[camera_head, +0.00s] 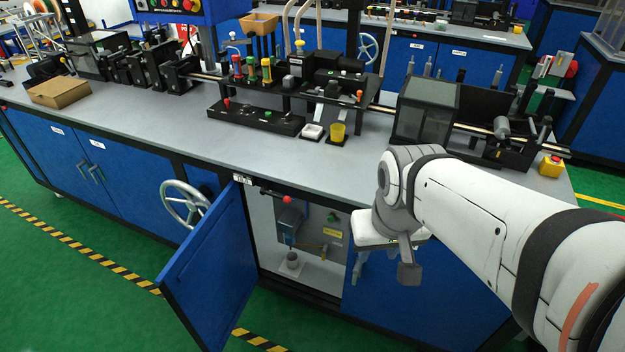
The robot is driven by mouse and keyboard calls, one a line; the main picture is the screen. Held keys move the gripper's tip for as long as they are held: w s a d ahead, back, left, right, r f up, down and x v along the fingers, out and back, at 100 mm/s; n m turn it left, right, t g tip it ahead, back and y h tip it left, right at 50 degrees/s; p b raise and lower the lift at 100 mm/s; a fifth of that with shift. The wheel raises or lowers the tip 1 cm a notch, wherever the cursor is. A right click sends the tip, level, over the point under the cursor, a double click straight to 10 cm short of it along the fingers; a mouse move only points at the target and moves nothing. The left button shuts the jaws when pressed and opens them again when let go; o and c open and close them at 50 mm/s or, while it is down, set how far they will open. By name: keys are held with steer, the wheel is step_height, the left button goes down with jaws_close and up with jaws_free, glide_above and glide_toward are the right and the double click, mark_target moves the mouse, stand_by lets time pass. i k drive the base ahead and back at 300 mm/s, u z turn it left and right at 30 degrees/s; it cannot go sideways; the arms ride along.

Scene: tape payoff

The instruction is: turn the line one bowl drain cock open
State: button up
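The blue cabinet door (212,268) under the bench stands open. Inside, a dark grey unit with a bowl (290,217) hangs on the back panel. A small brass-coloured lever (310,247) sticks out sideways below it; it may be the drain cock, but it is too small to tell its exact position. A small grey cup (292,259) stands on a white pad below. My gripper (383,275) points down in front of the closed cabinet front, right of the opening. Its two fingers are apart with nothing seen between them. It is clear of the lever.
A red knob (287,199) and a green knob (332,217) sit in the cabinet. The open door swings out to the left of the opening. A handwheel (186,204) is on the bench front farther left. The bench top (350,160) overhangs the opening.

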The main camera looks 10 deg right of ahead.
mark_target(323, 249)
steer(key=u, duration=2.25)
steer(key=k, duration=0.95)
steer(key=z, duration=0.95)
steer(key=i, duration=1)
